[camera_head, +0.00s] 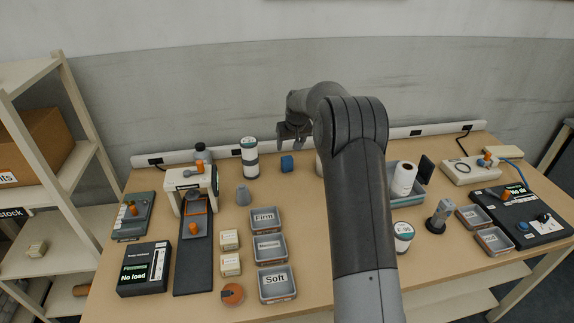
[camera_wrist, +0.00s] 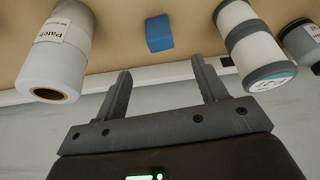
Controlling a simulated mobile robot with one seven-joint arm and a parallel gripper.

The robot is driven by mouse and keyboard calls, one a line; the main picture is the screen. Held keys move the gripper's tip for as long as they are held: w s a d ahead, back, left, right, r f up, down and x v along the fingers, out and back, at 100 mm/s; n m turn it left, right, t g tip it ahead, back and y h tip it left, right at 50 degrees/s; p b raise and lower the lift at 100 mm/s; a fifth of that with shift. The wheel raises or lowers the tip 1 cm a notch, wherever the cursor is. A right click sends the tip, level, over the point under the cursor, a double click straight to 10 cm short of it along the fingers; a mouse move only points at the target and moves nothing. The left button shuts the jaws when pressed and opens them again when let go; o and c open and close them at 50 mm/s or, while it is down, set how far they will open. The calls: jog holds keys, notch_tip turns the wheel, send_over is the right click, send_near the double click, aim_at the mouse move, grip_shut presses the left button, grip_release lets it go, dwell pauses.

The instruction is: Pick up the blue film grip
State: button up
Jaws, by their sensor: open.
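The blue film grip (camera_head: 287,163) is a small blue block on the table towards the back, between a banded roll and my arm. In the wrist view the blue film grip (camera_wrist: 159,33) lies ahead of my fingertips, roughly centred between them and apart from them. My gripper (camera_head: 293,138) hangs above the back of the table, just behind and above the block in the head view. In the wrist view my gripper (camera_wrist: 161,77) has its two fingers spread wide with nothing between them.
A white banded roll (camera_head: 250,158) stands left of the block; it also shows in the wrist view (camera_wrist: 252,45). A roll labelled Patch (camera_wrist: 57,55) stands on the other side. A grey cone (camera_head: 243,195) and trays marked Firm (camera_head: 267,233) and Soft (camera_head: 277,298) are nearer the front.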

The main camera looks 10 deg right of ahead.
aim_at(287, 158)
jog(key=x, duration=0.7)
jog(key=shift+w+d, duration=0.1)
jog(key=shift+d, duration=0.05)
jog(key=shift+s+x, duration=0.2)
jog(key=shift+x, duration=2.45)
jog(key=shift+c, duration=0.4)
jog(key=c, duration=1)
